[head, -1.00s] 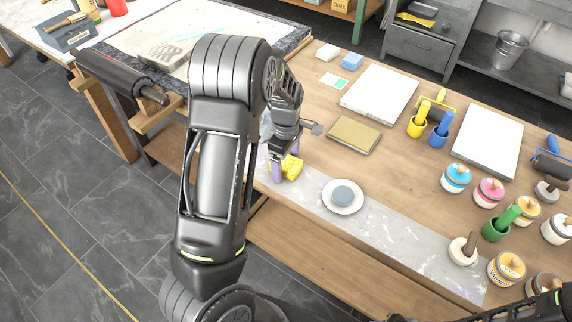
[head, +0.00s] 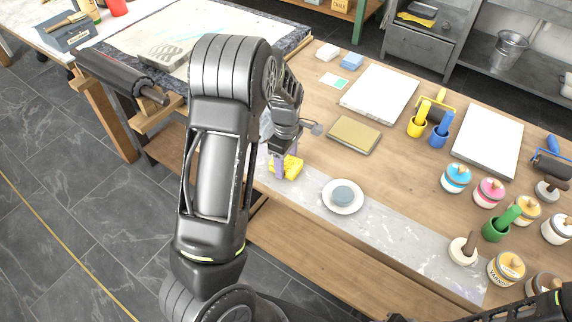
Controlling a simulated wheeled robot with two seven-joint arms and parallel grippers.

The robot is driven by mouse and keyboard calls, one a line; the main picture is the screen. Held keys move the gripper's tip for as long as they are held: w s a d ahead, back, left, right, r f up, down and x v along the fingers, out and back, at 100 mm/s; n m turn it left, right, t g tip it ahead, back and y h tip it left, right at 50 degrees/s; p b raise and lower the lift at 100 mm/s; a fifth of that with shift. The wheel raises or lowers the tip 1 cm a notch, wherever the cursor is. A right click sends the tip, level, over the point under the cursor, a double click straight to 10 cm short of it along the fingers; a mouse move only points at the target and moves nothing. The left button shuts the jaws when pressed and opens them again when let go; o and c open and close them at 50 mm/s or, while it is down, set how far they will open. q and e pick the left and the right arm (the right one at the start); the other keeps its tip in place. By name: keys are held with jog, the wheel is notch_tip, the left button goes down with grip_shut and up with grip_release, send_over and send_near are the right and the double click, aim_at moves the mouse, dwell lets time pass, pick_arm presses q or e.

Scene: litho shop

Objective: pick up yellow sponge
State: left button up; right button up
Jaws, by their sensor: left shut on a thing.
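The yellow sponge (head: 291,167) is near the left end of the grey marble strip on the wooden table. My left gripper (head: 279,165), with its purple fingers, is shut on the sponge from above. Part of the sponge is hidden behind the fingers. I cannot tell whether the sponge touches the strip. My left arm covers the area to the left of it. The right gripper does not show; only a dark part of my right arm is at the lower right corner.
A white dish with a grey disc (head: 343,196) stands on the marble strip (head: 395,237), right of the sponge. A gold-brown block (head: 354,135) lies behind. White slabs (head: 380,93), rollers and several ink jars (head: 456,178) fill the right side. Bare wood lies between them.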

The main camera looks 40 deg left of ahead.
aim_at(286, 161)
pick_arm(q)
jog(key=shift+c, duration=0.5)
jog(key=shift+r, duration=0.1)
notch_tip(286, 161, up, 10)
jog(key=shift+f, duration=0.1)
dwell(0.4)
